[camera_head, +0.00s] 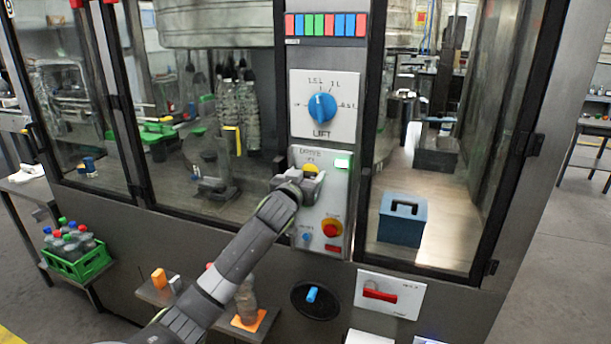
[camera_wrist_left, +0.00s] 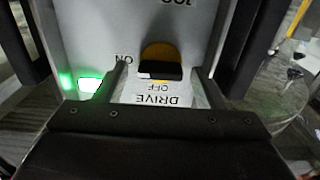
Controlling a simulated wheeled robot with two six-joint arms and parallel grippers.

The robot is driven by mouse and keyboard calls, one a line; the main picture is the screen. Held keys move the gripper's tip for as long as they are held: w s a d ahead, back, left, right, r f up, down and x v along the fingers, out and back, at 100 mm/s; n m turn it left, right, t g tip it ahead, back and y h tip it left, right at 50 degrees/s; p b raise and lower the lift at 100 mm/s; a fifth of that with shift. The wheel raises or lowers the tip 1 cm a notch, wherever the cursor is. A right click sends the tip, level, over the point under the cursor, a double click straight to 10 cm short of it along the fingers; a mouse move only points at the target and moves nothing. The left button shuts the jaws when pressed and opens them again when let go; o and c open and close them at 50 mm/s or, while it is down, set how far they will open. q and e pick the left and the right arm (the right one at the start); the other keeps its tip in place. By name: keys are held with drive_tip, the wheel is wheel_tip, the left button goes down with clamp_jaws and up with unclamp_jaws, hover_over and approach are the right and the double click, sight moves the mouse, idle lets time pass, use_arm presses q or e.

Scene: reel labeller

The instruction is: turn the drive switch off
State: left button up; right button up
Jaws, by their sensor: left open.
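The drive switch (camera_head: 310,169) is a yellow knob on the grey control column, partly covered by my left gripper in the head view. In the left wrist view the knob (camera_wrist_left: 160,52) has a dark bar across its near side. There the labels "DRIVE" and "OFF" read upside down below it, and "ON" is at its left. I cannot tell where the knob points. A green lamp (camera_head: 342,163) beside it is lit. My left gripper (camera_head: 306,183) is open in front of the panel. Its fingers stand on either side of the label area, with the knob just beyond the tips.
Above is a blue lift knob (camera_head: 322,107). Below are a red-and-yellow stop button (camera_head: 331,228) and a small blue knob (camera_head: 306,237). Glass doors flank the column. A red-handled switch (camera_head: 380,294) and a green bottle crate (camera_head: 76,260) are lower.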

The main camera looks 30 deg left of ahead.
use_arm(q)
drive_tip(key=shift+c, duration=0.4)
drive_tip(key=c, duration=0.9)
drive_tip(key=shift+f+n, duration=0.1)
drive_tip(key=shift+n, duration=0.3)
drive_tip(key=n+b, duration=0.1)
drive_tip(key=n, duration=0.1)
drive_tip(key=shift+n+b, duration=0.35)
drive_tip(key=shift+n, duration=0.05)
drive_tip(key=n+b, duration=0.2)
drive_tip(key=n, duration=0.3)
drive_tip(key=shift+a+f, duration=0.1)
drive_tip(key=shift+a, duration=0.05)
drive_tip(key=n+b, duration=0.2)
drive_tip(key=n, duration=0.3)
drive_tip(key=shift+f+n, duration=0.1)
drive_tip(key=shift+n, duration=0.3)
drive_tip(key=shift+a+n+b, duration=0.1)
drive_tip(key=shift+n+b, duration=0.9)
drive_tip(key=shift+n, duration=0.8)
